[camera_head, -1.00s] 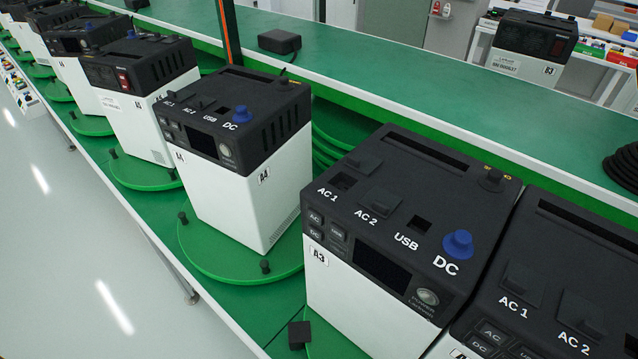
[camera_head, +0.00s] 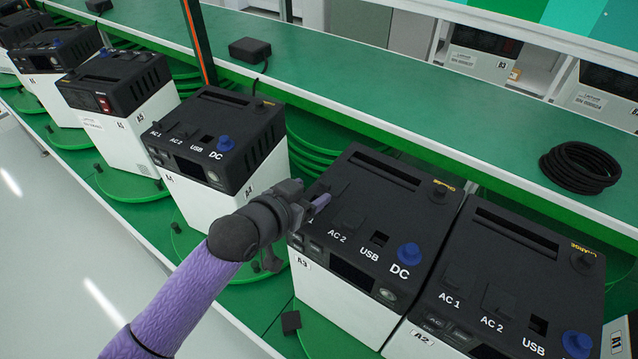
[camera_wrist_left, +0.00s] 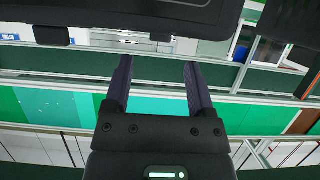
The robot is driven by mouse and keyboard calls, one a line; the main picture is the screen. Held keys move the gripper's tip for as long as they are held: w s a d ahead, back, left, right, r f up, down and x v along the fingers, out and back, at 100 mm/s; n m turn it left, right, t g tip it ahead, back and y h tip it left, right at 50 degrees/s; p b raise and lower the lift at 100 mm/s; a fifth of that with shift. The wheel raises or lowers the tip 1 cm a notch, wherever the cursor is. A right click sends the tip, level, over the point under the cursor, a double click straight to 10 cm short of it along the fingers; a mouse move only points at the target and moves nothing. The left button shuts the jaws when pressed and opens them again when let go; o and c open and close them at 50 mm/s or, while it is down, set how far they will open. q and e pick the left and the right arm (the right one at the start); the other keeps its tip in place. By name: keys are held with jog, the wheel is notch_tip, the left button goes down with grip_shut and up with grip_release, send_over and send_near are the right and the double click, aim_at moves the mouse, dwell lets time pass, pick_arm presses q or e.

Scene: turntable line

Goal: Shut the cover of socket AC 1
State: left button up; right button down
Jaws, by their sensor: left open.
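The power unit marked A3 (camera_head: 352,290) stands on the green line, white below with a black top. Its AC 1 socket is mostly hidden behind my left gripper (camera_head: 318,205), whose purple fingers are over the AC 1 corner of the top. I cannot tell whether they touch the AC 1 cover, or how the cover stands now. The AC 2 cover (camera_head: 350,216) lies flat beside it. In the left wrist view my left gripper (camera_wrist_left: 158,85) is open, with nothing between its fingers. A black unit edge (camera_wrist_left: 130,15) crosses the top of that view. My right gripper is not in view.
Unit A2 (camera_head: 500,262) stands close at the right of A3, and unit A4 (camera_head: 215,150) at its left. A blue DC knob (camera_head: 409,254) rises from A3's top. A green shelf (camera_head: 400,110) behind holds a black cable coil (camera_head: 580,167).

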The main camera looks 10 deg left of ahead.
aim_at(324, 184)
pick_arm(q)
jog(key=x, duration=0.4)
grip_shut()
jog(key=shift+f, duration=0.1)
dwell(1.3)
